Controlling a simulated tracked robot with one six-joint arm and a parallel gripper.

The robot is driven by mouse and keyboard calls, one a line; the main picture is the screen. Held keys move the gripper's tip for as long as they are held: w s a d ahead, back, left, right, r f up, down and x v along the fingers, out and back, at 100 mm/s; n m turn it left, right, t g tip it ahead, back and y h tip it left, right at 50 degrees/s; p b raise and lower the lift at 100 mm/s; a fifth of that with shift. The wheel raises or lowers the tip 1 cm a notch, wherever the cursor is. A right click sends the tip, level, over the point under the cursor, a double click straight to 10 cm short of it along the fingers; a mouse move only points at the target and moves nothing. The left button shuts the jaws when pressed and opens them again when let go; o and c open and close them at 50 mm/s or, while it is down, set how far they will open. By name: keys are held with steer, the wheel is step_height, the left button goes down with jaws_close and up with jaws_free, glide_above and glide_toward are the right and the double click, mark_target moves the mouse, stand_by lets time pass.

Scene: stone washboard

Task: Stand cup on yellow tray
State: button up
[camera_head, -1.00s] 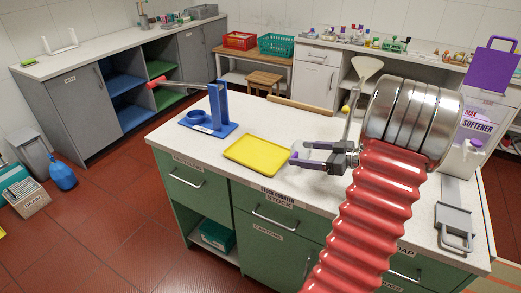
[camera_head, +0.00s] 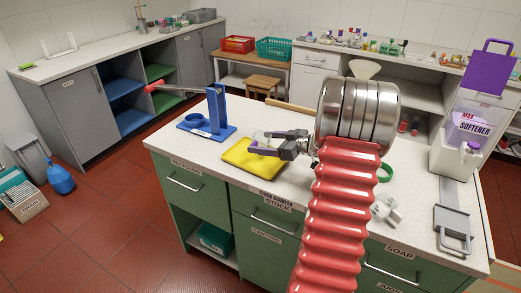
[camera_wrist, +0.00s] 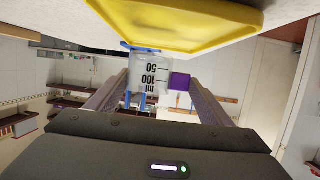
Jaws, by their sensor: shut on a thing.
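The clear measuring cup (camera_wrist: 152,72), with black markings of 50 and 100 ml, is between my fingers in the wrist view. Its 50 mark is on the side towards the tray. In the head view my gripper (camera_head: 268,143) is over the right part of the yellow tray (camera_head: 240,163) and shut on the cup, which is faint there and partly hidden by the fingers. The tray also fills the top of the wrist view (camera_wrist: 180,22). The cup's end is close to the tray; I cannot tell whether they touch.
A blue stand (camera_head: 217,108) with a red-handled lever is just left of and behind the tray. A softener dispenser (camera_head: 462,135), a green ring (camera_head: 386,172), a small white object (camera_head: 385,208) and a grey frame (camera_head: 453,229) are at the right of the counter.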

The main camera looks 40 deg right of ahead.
steer(key=shift+w, duration=0.15)
steer(key=shift+w+a+f, duration=0.1)
steer(key=shift+w+f, duration=0.2)
steer(key=shift+f, duration=0.6)
steer(key=shift+w+a+f, duration=0.1)
steer(key=shift+w+f, duration=0.15)
steer(key=shift+f, duration=0.65)
steer(key=o, duration=1.1)
steer(key=shift+f, duration=0.1)
